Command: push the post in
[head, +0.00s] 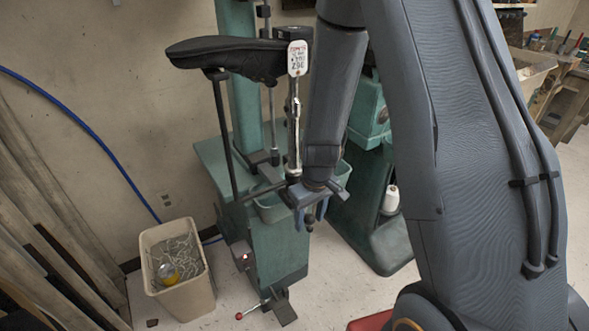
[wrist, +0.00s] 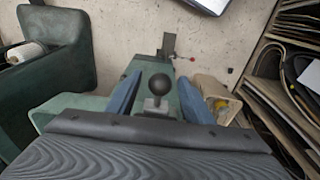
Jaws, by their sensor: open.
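A short post with a round black knob (wrist: 158,84) on a grey block shows in the wrist view, on the front of the green machine. In that view it stands between the two blue fingers of my gripper (wrist: 160,81), with a gap on each side. In the head view my gripper (head: 311,214) points down in front of the machine, open and empty. A small dark knob (head: 309,227) shows just below the fingers there. I cannot tell the exact depth between fingers and knob.
A beige bin (head: 178,270) stands on the floor at left. A red-tipped lever (head: 240,315) and pedal (head: 281,310) stick out low. Another green machine (head: 375,235) stands at right.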

